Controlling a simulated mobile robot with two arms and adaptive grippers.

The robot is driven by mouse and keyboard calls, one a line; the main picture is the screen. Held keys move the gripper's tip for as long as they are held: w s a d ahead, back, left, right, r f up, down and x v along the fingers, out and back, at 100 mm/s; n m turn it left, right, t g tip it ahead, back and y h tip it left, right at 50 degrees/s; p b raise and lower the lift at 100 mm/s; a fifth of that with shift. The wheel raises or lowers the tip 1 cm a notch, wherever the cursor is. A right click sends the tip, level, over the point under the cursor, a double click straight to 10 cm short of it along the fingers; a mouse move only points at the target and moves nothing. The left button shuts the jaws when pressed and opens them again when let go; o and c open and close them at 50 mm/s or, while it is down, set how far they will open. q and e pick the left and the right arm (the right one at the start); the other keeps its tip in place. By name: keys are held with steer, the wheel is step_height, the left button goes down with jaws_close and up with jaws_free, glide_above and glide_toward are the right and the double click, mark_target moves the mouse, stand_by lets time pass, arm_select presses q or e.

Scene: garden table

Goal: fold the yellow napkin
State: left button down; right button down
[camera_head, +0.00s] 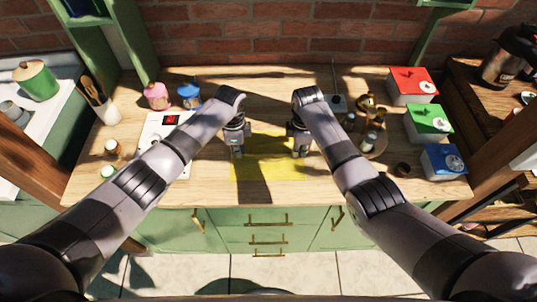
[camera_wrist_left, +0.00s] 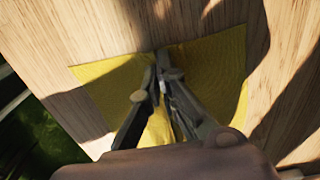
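The yellow napkin (camera_head: 265,165) lies on the wooden table near its front edge, partly in shadow. It also shows in the left wrist view (camera_wrist_left: 215,75). My left gripper (camera_head: 236,152) is at the napkin's left side. In the left wrist view its fingers (camera_wrist_left: 163,65) come together at the napkin's edge, which bends there; the cloth looks pinched between the tips. My right gripper (camera_head: 301,153) points down at the napkin's right side. Its fingers are too small to tell whether they are open or shut.
Red (camera_head: 412,84), green (camera_head: 428,121) and blue (camera_head: 443,160) boxes stand at the right. A white board (camera_head: 155,130), a pink jar (camera_head: 157,96) and a blue jar (camera_head: 189,96) are at the left.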

steer(key=shift+r, duration=0.1)
stand_by(0.3)
